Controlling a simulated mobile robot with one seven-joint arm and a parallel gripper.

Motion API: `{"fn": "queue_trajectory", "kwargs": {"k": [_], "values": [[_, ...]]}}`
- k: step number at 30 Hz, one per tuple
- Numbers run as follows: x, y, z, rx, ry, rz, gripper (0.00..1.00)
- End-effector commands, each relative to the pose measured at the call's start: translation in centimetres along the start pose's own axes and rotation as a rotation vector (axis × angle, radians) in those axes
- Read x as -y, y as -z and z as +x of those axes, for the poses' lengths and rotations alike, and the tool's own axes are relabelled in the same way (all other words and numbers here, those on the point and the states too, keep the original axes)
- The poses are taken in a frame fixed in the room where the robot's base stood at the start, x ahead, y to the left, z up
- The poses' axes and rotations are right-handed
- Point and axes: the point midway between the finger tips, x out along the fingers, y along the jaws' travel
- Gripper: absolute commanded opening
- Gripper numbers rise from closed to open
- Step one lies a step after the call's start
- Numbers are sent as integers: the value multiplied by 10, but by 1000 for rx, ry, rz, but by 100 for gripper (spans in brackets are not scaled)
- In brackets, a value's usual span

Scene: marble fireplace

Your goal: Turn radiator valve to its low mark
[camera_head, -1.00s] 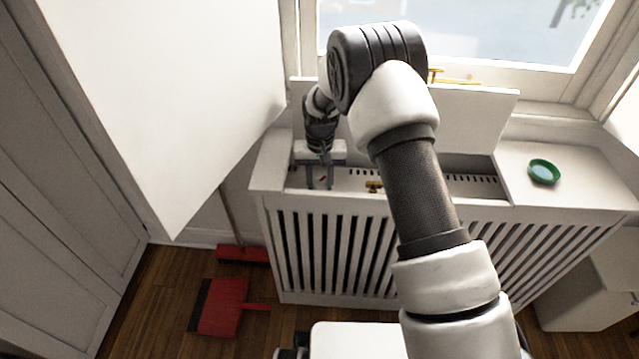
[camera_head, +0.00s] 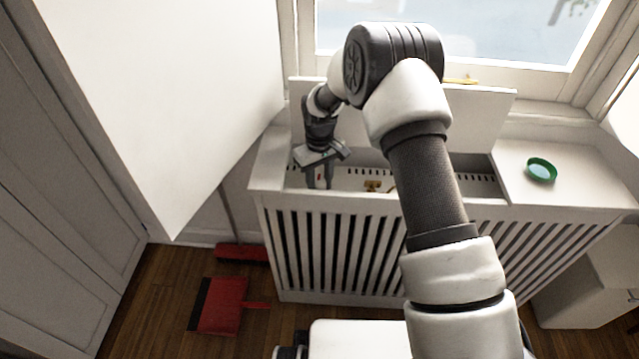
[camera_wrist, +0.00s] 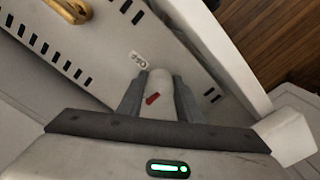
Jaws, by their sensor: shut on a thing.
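The radiator valve (camera_wrist: 160,84) is a pale round knob with a red pointer mark, seen in the wrist view. My gripper (camera_wrist: 160,92) is shut on it, one grey finger on each side. A small printed label (camera_wrist: 138,58), which seems to read "OFF", lies just beyond the knob; a low mark does not show clearly. In the head view my gripper (camera_head: 319,180) reaches down into the left end of the open radiator cover (camera_head: 330,242), and the knob is hidden between its fingers.
A brass fitting (camera_head: 373,186) sits inside the cover, right of my gripper. The raised lid (camera_head: 468,118) stands behind. A green dish (camera_head: 541,170) rests on the right ledge. A white panel (camera_head: 165,90) hangs close on the left. A red dustpan (camera_head: 222,305) and broom (camera_head: 240,254) are on the floor.

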Motion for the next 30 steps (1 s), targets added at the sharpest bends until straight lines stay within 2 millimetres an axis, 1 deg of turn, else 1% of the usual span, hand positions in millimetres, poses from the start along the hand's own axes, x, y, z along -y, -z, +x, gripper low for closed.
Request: {"fn": "queue_trajectory", "kwargs": {"k": [10,11,12,14,23,26,29,30], "values": [[0,0,0,1,0,-1,10],[0,0,0,1,0,-1,35],[0,0,0,1,0,-1,42],[0,0,0,1,0,-1,51],[0,0,-1,0,0,0,51],[0,0,-9,0,0,0,51],[0,1,-25,-3,-1,0,51],[-1,1,-33,-4,-1,0,51]]}}
